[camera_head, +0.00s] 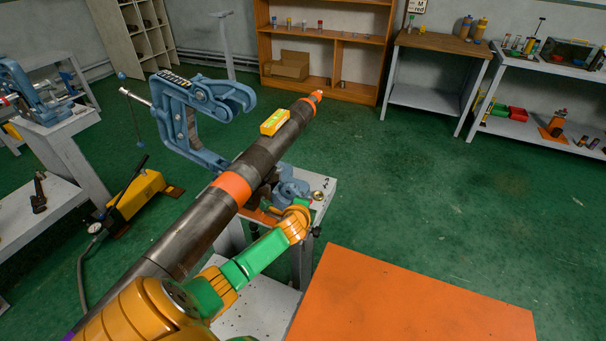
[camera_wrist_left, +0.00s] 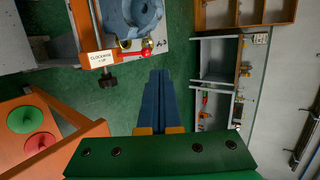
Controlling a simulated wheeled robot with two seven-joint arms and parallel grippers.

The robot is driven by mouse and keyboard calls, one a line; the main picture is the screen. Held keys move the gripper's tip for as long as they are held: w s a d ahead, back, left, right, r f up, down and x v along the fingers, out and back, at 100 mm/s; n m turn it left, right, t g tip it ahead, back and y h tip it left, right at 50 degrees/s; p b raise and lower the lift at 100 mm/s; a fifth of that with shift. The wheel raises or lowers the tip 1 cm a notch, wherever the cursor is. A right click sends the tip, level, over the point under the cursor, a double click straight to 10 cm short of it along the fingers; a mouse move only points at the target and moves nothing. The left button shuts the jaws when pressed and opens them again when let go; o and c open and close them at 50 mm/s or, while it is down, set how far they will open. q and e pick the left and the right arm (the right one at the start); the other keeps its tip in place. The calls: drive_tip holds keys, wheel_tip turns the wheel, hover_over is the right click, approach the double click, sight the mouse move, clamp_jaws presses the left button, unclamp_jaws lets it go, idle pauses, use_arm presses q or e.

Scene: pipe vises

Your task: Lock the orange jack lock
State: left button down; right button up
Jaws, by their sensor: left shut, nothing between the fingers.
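In the left wrist view, a small red lever (camera_wrist_left: 132,54) lies beside brass fittings at the front edge of a grey stand (camera_wrist_left: 155,58). I cannot tell which part is the jack lock. My left gripper (camera_wrist_left: 160,73) is shut and empty, with its fingertips just below and right of the lever, apart from it in the picture. In the head view, my left wrist is beside the stand (camera_head: 325,190); its fingers are hard to make out.
A long dark pipe (camera_head: 195,220) with orange bands lies across the blue vise (camera_head: 185,120), with a yellow level (camera_head: 274,122) on top. An orange table (camera_head: 410,300) is at the lower right. Green floor is clear at the right. A yellow pump (camera_head: 133,195) stands left.

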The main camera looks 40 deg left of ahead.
use_arm(q)
drive_tip(key=v, duration=0.3)
drive_tip(key=r+p+v, duration=0.1)
drive_tip(key=v, duration=0.1)
drive_tip(key=shift+w+r, duration=0.1)
drive_tip(key=shift+r, duration=0.15)
drive_tip(key=shift+a+f, duration=0.1)
drive_tip(key=shift+f, duration=0.05)
